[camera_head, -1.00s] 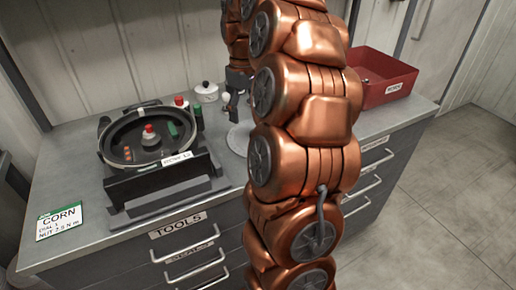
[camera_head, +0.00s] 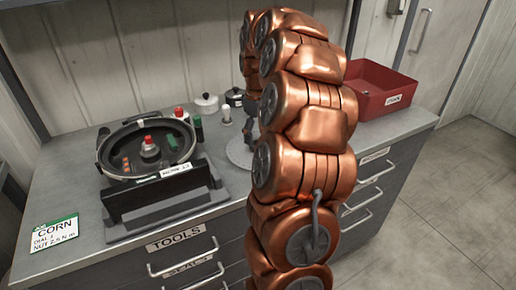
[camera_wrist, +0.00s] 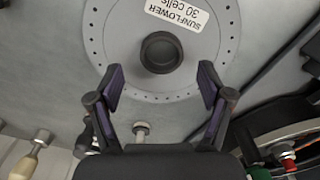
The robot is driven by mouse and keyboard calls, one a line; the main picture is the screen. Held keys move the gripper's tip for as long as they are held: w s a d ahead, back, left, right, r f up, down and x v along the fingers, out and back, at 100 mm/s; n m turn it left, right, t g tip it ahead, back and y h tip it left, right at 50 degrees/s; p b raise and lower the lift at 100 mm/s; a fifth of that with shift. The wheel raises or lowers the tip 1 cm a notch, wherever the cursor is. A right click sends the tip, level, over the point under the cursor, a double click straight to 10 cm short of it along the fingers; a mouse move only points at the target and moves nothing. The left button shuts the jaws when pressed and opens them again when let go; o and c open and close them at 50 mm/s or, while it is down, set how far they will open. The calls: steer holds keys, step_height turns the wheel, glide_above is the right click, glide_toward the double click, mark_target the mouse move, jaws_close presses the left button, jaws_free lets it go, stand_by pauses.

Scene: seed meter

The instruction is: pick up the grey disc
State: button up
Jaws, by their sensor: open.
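The grey disc (camera_wrist: 110,45) lies flat on the worktop, a ring of small holes near its rim, a dark round knob (camera_wrist: 161,52) at its centre and a "SUNFLOWER 30 cells" label on it. In the head view its left part shows (camera_head: 236,156); my arm hides the rest. My gripper (camera_wrist: 160,76) is open and empty over the disc. In the wrist view its fingertips are spread to either side, just below the knob in the picture. I cannot tell the height left between them and the disc.
The seed meter (camera_head: 108,160) stands on its black stand left of the disc. A red bin (camera_head: 375,104) is at the right. A CORN card (camera_head: 54,233) lies at the left front.

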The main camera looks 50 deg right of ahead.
steer(key=shift+a+f, duration=0.1)
steer(key=shift+f, duration=1.6)
steer(key=c, duration=1.2)
steer(key=shift+r, duration=0.1)
